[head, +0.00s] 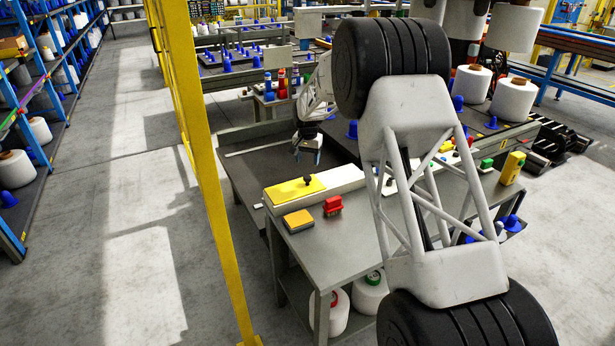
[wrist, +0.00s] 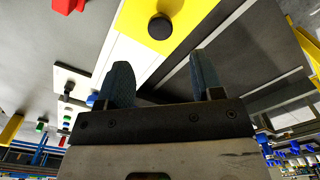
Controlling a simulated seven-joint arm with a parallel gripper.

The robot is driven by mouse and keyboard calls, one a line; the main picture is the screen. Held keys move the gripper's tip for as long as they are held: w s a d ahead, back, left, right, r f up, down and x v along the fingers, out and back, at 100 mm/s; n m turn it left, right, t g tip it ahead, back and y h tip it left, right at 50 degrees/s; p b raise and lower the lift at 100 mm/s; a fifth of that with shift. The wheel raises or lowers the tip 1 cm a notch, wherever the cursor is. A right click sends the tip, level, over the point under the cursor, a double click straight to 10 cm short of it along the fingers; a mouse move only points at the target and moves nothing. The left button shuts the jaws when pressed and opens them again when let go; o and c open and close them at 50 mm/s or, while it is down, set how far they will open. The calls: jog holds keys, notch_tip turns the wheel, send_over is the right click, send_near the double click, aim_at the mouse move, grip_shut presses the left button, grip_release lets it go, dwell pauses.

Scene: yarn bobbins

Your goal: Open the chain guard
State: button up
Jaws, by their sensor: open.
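A long white box (head: 345,180) with a yellow panel (head: 285,193) on its top lies on the grey table; I take it for the chain guard. A black knob (head: 308,180) stands on the yellow panel. My gripper (head: 308,156) is open and empty, above the table behind the box, apart from the knob. In the wrist view the two blue-grey fingers of my gripper (wrist: 163,75) stand apart. The knob (wrist: 160,27) and yellow panel (wrist: 195,12) show beyond their tips. The panel lies flat on the box.
A red brush-like item (head: 333,205) and an orange-topped block (head: 298,221) lie on the table (head: 345,240) in front of the box. A yellow post (head: 200,150) stands left of the table. Dark table surface (head: 258,160) behind the box is clear.

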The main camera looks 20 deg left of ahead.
aim_at(308, 177)
dwell(0.4)
jog(key=shift+f, duration=3.85)
grip_shut()
